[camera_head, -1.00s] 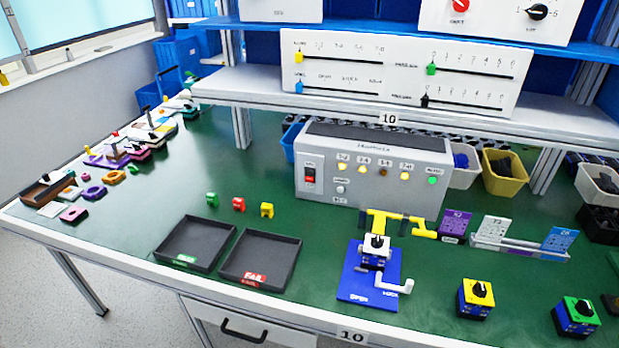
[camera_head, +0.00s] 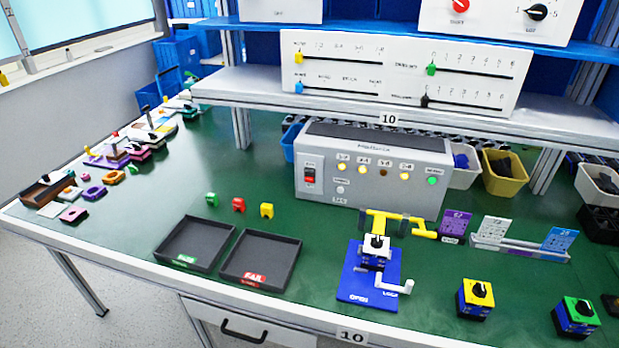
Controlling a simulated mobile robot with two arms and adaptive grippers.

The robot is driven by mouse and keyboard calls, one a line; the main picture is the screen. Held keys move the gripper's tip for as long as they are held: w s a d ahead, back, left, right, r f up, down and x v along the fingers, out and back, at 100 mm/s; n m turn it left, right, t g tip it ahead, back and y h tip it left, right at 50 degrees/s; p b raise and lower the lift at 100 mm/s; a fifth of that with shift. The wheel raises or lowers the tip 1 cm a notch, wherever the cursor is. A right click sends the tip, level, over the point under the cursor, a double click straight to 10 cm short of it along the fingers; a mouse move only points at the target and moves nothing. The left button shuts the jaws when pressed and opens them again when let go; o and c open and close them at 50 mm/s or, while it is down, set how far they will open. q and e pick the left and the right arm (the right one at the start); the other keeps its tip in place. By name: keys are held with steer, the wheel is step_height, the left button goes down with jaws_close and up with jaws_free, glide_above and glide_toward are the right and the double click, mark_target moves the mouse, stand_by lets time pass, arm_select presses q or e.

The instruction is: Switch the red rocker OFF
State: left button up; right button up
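The red rocker (camera_head: 309,180) sits in a dark frame on the left part of the front panel of a grey tester box (camera_head: 372,172). The box stands at the back of the green table, under the shelf. On the same panel, several round lamps (camera_head: 363,170) glow yellowish white, one lamp (camera_head: 384,168) looks dark amber, and a green lamp (camera_head: 432,181) is lit at the right. The rocker is too small to tell which side is pressed. Neither of my grippers is in view.
Two black trays (camera_head: 227,267) lie in front and left of the box, with small green, red and yellow pieces behind them. A blue fixture (camera_head: 350,286) with a switch and a yellow clamp (camera_head: 399,217) stand in front of the box. The shelf edge (camera_head: 300,95) overhangs behind.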

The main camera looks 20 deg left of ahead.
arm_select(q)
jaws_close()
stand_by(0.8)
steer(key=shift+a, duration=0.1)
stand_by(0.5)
